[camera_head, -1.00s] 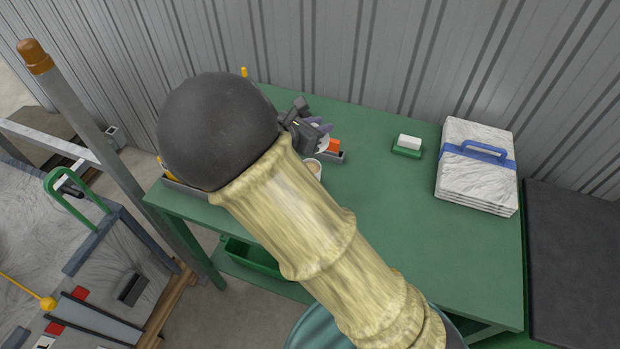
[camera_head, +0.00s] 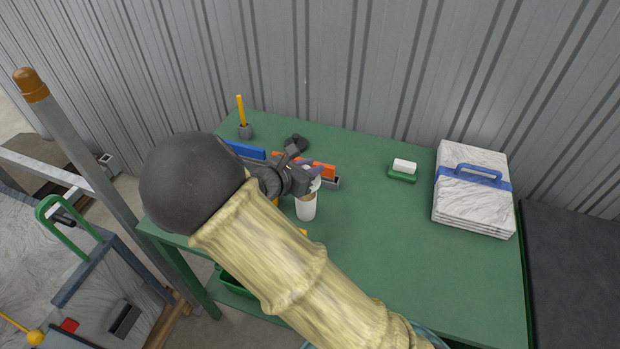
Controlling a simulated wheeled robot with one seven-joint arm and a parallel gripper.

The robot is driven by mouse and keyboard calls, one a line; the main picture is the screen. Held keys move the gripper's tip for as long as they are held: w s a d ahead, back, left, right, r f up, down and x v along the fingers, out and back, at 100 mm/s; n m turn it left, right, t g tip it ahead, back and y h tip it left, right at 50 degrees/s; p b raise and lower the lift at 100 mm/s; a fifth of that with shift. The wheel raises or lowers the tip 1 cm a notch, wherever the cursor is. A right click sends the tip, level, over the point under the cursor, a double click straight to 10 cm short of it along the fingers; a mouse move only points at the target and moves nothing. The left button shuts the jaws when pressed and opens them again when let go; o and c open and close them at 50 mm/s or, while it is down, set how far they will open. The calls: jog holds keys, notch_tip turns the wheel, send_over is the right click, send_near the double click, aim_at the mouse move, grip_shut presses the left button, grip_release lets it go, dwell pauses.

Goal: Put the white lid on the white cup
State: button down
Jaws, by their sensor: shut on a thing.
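The white cup (camera_head: 306,208) stands upright on the green table, just right of my arm. The white lid (camera_head: 316,184) shows as a small pale disc edge at my gripper's fingertips, above the cup's rim. My gripper (camera_head: 306,176) is shut on the lid and reaches in from the left. The lid looks tilted, and I cannot tell whether it touches the cup. My arm and the gripper body hide part of the lid and the table to the left.
A pencil holder (camera_head: 244,132) stands at the back left. A white block on a green base (camera_head: 403,170) and strapped slabs (camera_head: 473,205) sit right. The table's middle is clear.

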notch_tip(320, 180, down, 4)
jog(key=shift+f, duration=0.1)
dwell(0.4)
jog(key=shift+f, duration=0.35)
jog(key=shift+f+b, duration=0.25)
jog(key=shift+b, duration=0.1)
jog(key=c, duration=1.2)
grip_release()
jog(key=shift+c, duration=0.2)
